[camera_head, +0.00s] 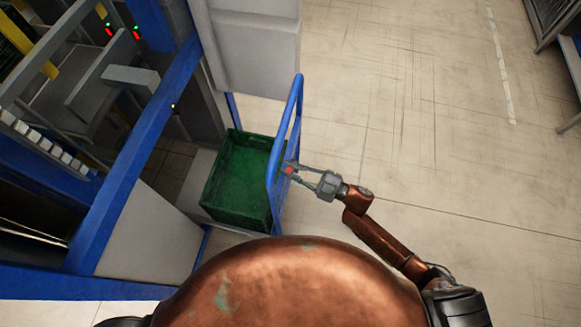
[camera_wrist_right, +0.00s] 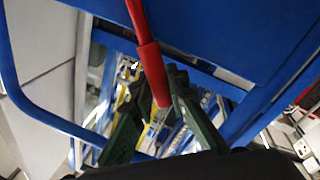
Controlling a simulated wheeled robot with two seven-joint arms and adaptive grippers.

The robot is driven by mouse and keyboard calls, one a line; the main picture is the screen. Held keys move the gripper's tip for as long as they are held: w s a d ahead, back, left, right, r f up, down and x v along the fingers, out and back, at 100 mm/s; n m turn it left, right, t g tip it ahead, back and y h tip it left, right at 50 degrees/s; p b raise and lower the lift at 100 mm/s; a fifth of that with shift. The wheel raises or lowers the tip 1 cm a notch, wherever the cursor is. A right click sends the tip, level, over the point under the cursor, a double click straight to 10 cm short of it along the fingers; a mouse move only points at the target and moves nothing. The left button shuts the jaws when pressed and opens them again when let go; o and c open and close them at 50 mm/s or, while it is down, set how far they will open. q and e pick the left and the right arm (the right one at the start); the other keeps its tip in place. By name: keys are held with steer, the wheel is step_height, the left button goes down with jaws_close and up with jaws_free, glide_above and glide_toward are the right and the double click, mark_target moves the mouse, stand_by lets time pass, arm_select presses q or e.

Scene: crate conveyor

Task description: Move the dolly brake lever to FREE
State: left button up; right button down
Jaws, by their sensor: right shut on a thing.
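The dolly (camera_head: 297,108) has a tall blue tubular handle frame and stands just left of my right gripper in the head view. Its red brake lever (camera_head: 289,170) is a small red spot there, mostly covered by the fingers. In the right wrist view the lever (camera_wrist_right: 149,62) is a red rod with a thicker red grip, coming down from a blue panel. My right gripper (camera_head: 291,169) is shut on the lever's grip; its dark green fingers (camera_wrist_right: 160,98) close around the lower end. No FREE marking is readable. My left gripper is not in view.
A green crate (camera_head: 236,213) sits on the dolly, behind the handle frame. A blue-framed conveyor structure (camera_head: 130,140) and grey cabinet panels (camera_head: 252,40) stand to the left. The floor (camera_head: 420,120) to the right is clear. A dark rack (camera_head: 553,20) stands at the far right.

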steer(key=c, duration=1.8)
jaws_free()
steer(key=shift+c, duration=0.2)
steer(key=v, duration=1.2)
